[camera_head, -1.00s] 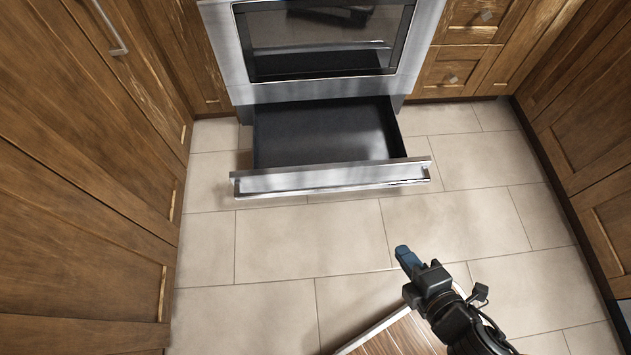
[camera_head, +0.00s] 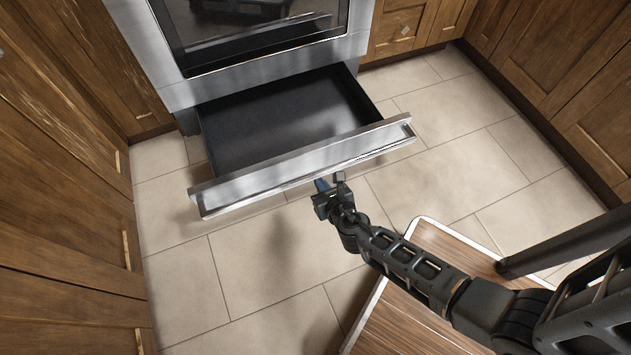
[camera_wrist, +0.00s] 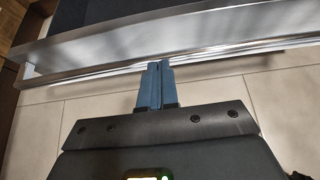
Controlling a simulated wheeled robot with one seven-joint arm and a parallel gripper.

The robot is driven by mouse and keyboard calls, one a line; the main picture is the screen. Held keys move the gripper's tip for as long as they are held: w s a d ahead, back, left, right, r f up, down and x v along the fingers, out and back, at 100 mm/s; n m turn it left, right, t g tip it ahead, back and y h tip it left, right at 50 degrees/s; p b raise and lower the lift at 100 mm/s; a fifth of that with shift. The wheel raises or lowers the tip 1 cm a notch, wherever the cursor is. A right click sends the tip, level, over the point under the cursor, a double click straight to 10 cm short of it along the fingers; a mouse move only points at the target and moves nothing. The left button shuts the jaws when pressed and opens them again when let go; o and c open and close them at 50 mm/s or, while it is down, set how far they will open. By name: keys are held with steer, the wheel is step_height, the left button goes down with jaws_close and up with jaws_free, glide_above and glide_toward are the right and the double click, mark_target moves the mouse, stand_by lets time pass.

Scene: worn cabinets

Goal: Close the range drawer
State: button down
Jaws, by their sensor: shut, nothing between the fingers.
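The range drawer (camera_head: 300,165) is pulled out below the oven (camera_head: 250,45), its dark interior empty and its steel front facing me. My gripper (camera_head: 321,185) is shut and empty, just in front of the drawer front, right of its middle in the head view. In the wrist view the blue fingertips (camera_wrist: 158,66) are together and reach the lower edge of the drawer front (camera_wrist: 170,45). I cannot tell whether they touch it.
Wooden cabinets (camera_head: 55,190) stand close on the left, with more cabinets (camera_head: 560,70) on the right. The tiled floor (camera_head: 440,150) is clear around the drawer. A wood-topped surface with a pale rim (camera_head: 405,325) lies beneath my arm.

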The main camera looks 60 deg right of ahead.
mark_target(303, 157)
steer(key=b+x, duration=0.3)
steer(key=x, duration=0.5)
steer(key=shift+w+d+f, duration=0.1)
steer(key=shift+f, duration=0.2)
steer(key=shift+w+d+r, duration=0.15)
steer(key=shift+w+d, duration=0.25)
steer(key=shift+w, duration=0.2)
steer(key=shift+w+d+r, duration=0.1)
steer(key=shift+w+d, duration=0.35)
steer(key=shift+w, duration=0.15)
steer(key=shift+w+d, duration=0.15)
steer(key=shift+w, duration=0.15)
